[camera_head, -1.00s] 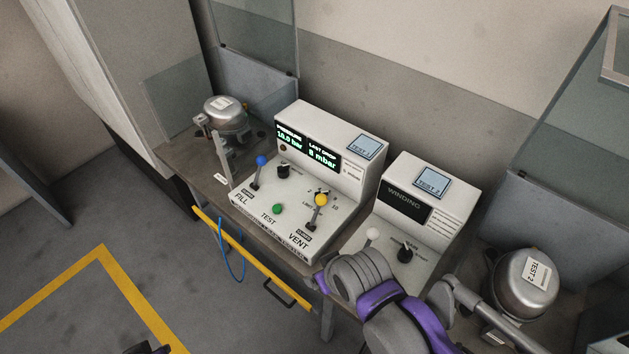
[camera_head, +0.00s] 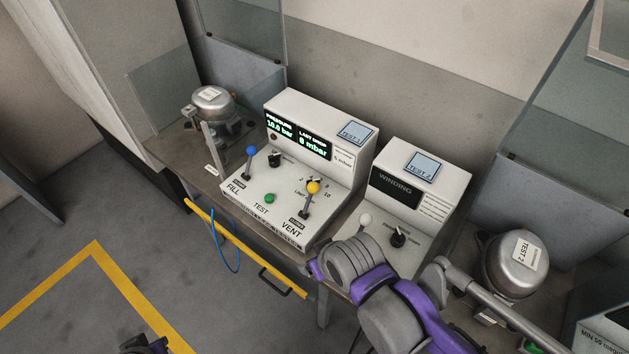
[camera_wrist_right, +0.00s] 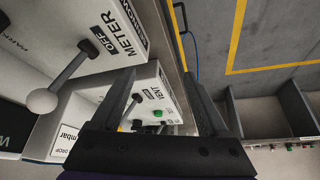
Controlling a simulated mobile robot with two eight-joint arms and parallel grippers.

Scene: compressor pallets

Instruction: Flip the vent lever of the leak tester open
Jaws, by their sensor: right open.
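The leak tester (camera_head: 322,117) is a white console with a lit pressure display. Its vent lever (camera_head: 313,187) has a yellow knob and stands up from the panel above the VENT label. The blue-knobbed fill lever (camera_head: 251,151) and green test button (camera_head: 270,198) are on the same panel. My right gripper (camera_wrist_right: 160,72) is open and empty, its two dark fingers apart. In the head view its purple and grey wrist is in front of and right of the tester, apart from the vent lever. My left gripper (camera_head: 146,345) barely shows at the bottom edge.
The winding tester (camera_head: 425,178) with its white-knobbed lever (camera_head: 365,219) stands right beside the leak tester, close to my right arm. It also shows large in the wrist view (camera_wrist_right: 60,75). Compressors stand at left (camera_head: 212,108) and right (camera_head: 515,265). A blue hose (camera_head: 217,235) hangs in front.

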